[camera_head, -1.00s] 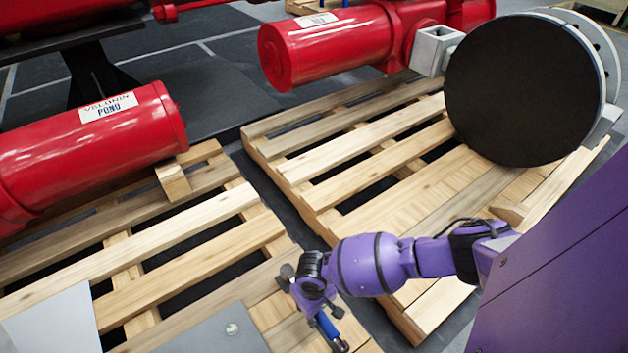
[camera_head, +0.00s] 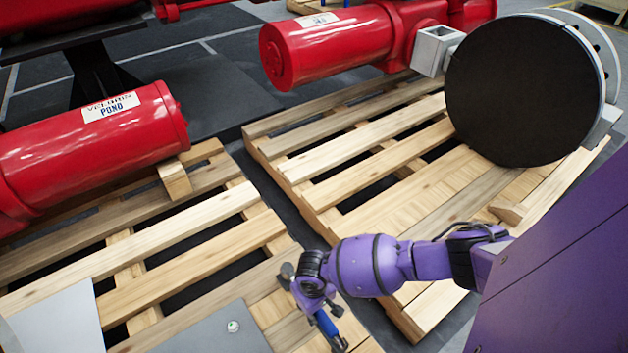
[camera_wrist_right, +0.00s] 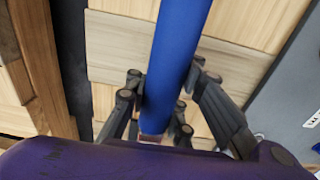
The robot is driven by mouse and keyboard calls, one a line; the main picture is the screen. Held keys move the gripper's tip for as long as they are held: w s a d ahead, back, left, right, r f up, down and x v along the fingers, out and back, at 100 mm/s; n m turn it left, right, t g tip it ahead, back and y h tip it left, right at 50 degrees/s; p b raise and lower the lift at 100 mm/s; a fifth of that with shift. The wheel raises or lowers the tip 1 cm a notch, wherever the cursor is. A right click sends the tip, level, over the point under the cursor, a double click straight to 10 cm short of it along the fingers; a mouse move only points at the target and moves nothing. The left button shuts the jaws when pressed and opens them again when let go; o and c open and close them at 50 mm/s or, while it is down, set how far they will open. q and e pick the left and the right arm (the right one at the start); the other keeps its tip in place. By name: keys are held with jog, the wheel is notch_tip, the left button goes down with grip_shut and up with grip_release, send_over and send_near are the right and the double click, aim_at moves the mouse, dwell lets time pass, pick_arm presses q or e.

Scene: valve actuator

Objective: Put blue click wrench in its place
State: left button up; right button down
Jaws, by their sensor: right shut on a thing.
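The blue click wrench (camera_head: 327,324) shows as a short blue handle below my right gripper (camera_head: 312,301) in the head view, at the bottom centre. In the right wrist view the blue shaft (camera_wrist_right: 178,55) runs from the top edge down between the fingers of the right gripper (camera_wrist_right: 160,115). The fingers are closed around it. Its far end is cut off by the frame. The wrench is held over the near edge of the left pallet. My left gripper is not in view.
Wooden pallets (camera_head: 180,215) and (camera_head: 350,135) lie on the dark floor with a gap between them. Red cylinders (camera_head: 90,150) and (camera_head: 330,45) rest on them. A large black disc (camera_head: 525,90) stands at the right. Grey plates (camera_head: 215,333) lie at the bottom left.

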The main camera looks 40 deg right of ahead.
jog(key=shift+f, duration=0.3)
dwell(0.4)
jog(key=shift+f+b, duration=0.55)
jog(key=shift+f, duration=0.25)
jog(key=c, duration=1.4)
grip_release()
jog(key=shift+c, duration=0.2)
